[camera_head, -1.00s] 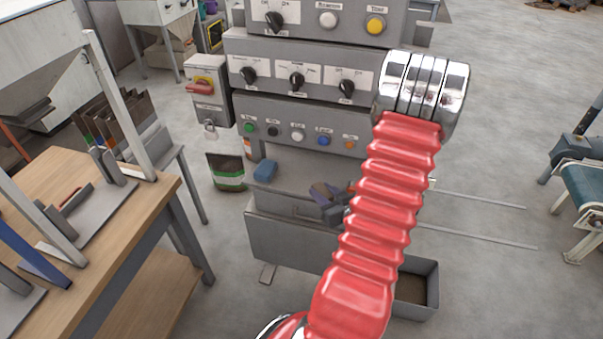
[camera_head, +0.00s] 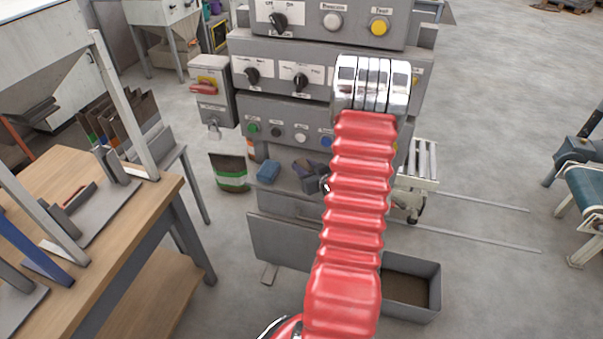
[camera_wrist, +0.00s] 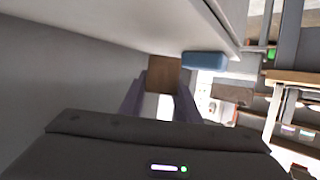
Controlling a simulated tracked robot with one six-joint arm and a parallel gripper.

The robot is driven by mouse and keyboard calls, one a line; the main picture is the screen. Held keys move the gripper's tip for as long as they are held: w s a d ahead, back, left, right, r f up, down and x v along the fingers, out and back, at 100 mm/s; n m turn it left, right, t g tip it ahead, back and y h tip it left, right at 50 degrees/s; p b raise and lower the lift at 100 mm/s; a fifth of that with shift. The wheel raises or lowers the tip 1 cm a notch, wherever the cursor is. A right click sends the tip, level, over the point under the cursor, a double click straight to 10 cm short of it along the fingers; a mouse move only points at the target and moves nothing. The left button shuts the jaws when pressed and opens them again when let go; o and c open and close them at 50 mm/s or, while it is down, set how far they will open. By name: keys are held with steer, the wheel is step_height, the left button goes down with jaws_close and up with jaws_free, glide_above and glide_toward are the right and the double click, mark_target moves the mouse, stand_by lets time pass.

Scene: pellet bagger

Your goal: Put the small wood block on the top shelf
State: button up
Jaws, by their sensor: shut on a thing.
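In the wrist view the small wood block (camera_wrist: 163,73) is brown and sits between the two purple fingers of my gripper (camera_wrist: 162,84), which is shut on it. In the head view my gripper (camera_head: 309,172) is over a grey shelf (camera_head: 287,183) below the button panel, partly behind my red arm. A blue block-like thing (camera_head: 268,172) lies on this shelf to the left of my gripper. It also shows in the wrist view (camera_wrist: 205,61), just right of the wood block. I cannot tell whether the wood block touches the shelf.
The control panel (camera_head: 290,122) with knobs and buttons rises above the shelf. A red-handled switch box (camera_head: 211,90) is on its left. An open grey bin (camera_head: 410,287) stands low at the right. A wooden workbench (camera_head: 150,215) is at the left.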

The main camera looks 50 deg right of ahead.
steer(key=shift+w, duration=0.1)
steer(key=shift+w+d, duration=0.15)
steer(key=shift+w, duration=0.25)
steer(key=shift+w+d+f, duration=0.1)
steer(key=shift+w+f, duration=0.05)
steer(key=shift+f, duration=1.55)
steer(key=shift+f, duration=0.1)
steer(key=o, duration=1)
steer(key=shift+o, duration=0.2)
steer(key=v, duration=1.2)
